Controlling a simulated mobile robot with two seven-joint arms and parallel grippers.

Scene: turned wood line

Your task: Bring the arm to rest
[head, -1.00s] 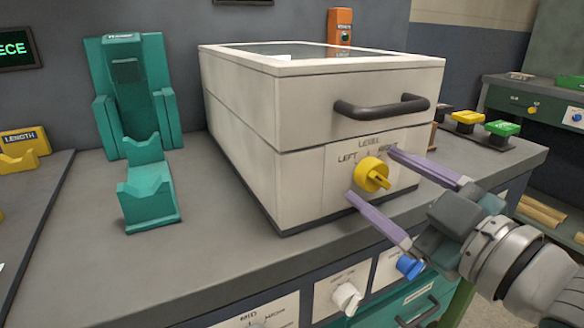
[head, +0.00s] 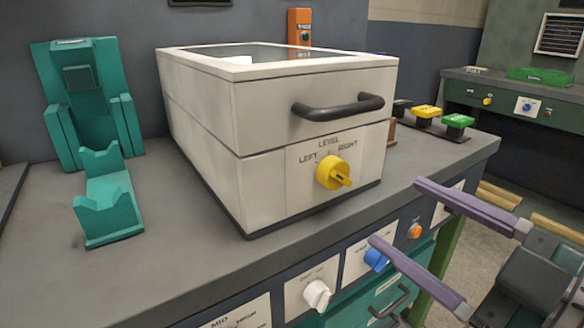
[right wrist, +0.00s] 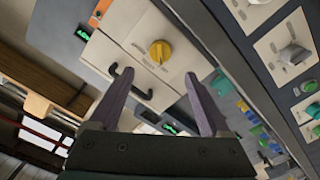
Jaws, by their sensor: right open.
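My right gripper (head: 395,215) is open and empty in the head view, at the lower right, in front of the bench's front edge. Its two purple fingers are spread wide and touch nothing. In the right wrist view the fingers (right wrist: 158,108) are also apart, with the white box beyond them. The yellow knob (head: 334,173) on the white box (head: 250,150) stands clear of the fingers, under the label LEVEL with LEFT and RIGHT marks. It also shows in the right wrist view (right wrist: 160,52). My left gripper is not in view.
The box has a dark handle (head: 340,106). A teal stand (head: 110,205) is at the left on the grey bench. Yellow (head: 427,112) and green (head: 458,121) buttons stand at the right. White (head: 317,294) and blue (head: 375,259) knobs are on the bench front, near my right fingers.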

